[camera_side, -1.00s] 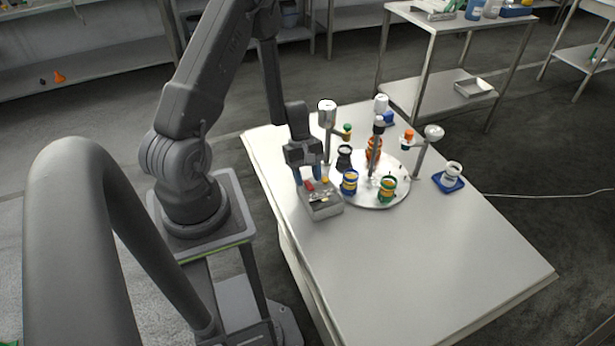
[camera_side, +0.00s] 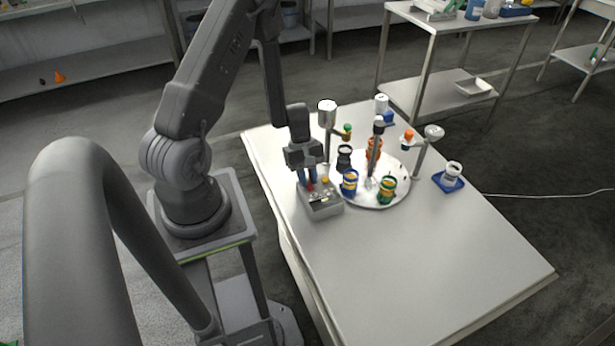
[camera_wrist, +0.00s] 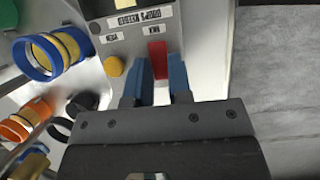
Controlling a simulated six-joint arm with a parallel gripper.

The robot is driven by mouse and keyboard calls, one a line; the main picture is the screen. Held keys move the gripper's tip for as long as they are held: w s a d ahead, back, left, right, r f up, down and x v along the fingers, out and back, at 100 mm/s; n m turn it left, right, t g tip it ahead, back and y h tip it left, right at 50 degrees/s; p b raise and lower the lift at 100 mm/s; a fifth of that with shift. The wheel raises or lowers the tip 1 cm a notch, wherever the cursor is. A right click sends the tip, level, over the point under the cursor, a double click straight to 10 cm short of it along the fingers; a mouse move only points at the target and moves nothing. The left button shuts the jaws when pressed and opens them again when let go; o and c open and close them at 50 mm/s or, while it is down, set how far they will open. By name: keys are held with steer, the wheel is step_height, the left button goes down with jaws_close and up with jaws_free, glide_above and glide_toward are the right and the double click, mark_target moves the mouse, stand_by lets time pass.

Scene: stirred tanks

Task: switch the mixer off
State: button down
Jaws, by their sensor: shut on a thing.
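The grey control box (camera_side: 322,205) stands on the table at the left of the round plate. It also fills the top of the wrist view (camera_wrist: 190,40). A red switch (camera_wrist: 157,52) sits on its top face beside a round yellow button (camera_wrist: 114,66). My gripper (camera_side: 308,182) points down at the box. In the wrist view its two blue fingers (camera_wrist: 163,76) are on either side of the red switch, shut on it. The lower part of the switch is hidden between the fingers. The mixer's upright stirrer (camera_side: 374,155) stands over the plate.
Several coloured jars, such as a green one (camera_side: 387,190) and a blue one (camera_side: 349,184), stand on the round plate (camera_side: 402,172), close to the box. Posts with heads (camera_side: 327,116) rise nearby. A blue tray (camera_side: 448,183) lies at right. The table's front (camera_side: 430,270) is clear.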

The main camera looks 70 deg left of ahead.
steer(key=shift+d+r+y, duration=0.1)
steer(key=shift+d+y, duration=0.1)
steer(key=shift+y, duration=0.7)
steer(key=c, duration=1)
jaws_free()
steer(key=shift+c, duration=0.2)
steer(key=shift+w+a+r, duration=0.1)
steer(key=shift+a+r, duration=0.1)
steer(key=shift+r, duration=0.4)
steer(key=v, duration=1.2)
steer(key=shift+r, duration=0.3)
